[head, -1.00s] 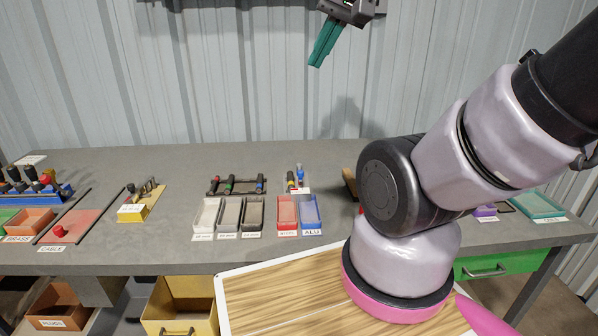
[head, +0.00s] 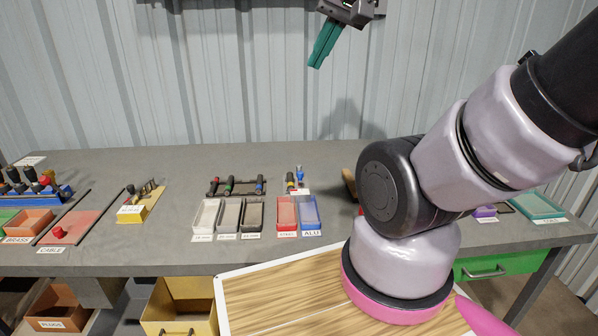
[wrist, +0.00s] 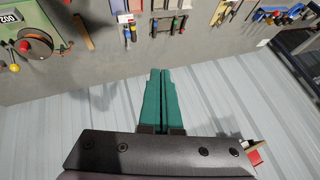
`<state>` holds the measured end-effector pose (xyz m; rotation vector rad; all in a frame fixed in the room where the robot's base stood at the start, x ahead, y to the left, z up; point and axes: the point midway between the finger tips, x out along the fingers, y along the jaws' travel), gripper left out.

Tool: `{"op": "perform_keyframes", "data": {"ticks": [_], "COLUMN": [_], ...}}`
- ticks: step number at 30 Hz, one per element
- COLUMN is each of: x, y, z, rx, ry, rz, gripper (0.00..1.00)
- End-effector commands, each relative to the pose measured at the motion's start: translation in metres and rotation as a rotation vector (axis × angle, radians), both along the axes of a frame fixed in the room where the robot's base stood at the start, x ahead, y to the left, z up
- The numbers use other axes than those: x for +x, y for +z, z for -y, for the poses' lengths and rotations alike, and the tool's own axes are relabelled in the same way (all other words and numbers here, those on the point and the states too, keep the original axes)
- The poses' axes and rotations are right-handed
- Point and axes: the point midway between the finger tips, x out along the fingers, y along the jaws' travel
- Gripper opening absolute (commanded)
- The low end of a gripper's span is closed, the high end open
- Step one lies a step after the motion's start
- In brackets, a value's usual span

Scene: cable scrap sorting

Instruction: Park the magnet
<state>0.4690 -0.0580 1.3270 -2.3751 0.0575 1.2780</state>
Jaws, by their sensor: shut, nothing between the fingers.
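My gripper (head: 317,62) hangs high above the back of the bench, against the corrugated wall, with its teal fingers pointing down and to the left. In the wrist view my gripper (wrist: 162,74) has its two fingers side by side, shut and empty. I cannot pick out the magnet for certain. A small red knob (head: 58,232) sits on the reddish mat (head: 75,222) at the left of the bench, but I cannot tell if it is the magnet. My arm hides part of the bench's right side.
The grey bench (head: 130,175) carries pale and dark trays (head: 229,214), a red tray (head: 286,211), a blue tray (head: 309,211) and a rack of tools (head: 237,186). A teal tray (head: 537,205) is far right. The bench's back strip is largely clear.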

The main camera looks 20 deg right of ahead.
Motion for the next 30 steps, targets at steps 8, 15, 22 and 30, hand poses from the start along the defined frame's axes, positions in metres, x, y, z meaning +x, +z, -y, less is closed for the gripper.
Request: {"op": "perform_keyframes", "data": {"ticks": [8, 15, 22, 30], "x": [0.048, 0.123, 0.188, 0.241], "y": [-0.014, -0.059, -0.129, -0.235], "z": [0.004, 0.011, 0.016, 0.021], "rx": [0.061, 0.134, 0.169, 0.169], "ry": [-0.125, -0.354, -0.582, -0.848], "rz": [-0.121, -0.298, -0.448, -0.589], "gripper": [0.0, 0.0, 0.0, 0.0]}}
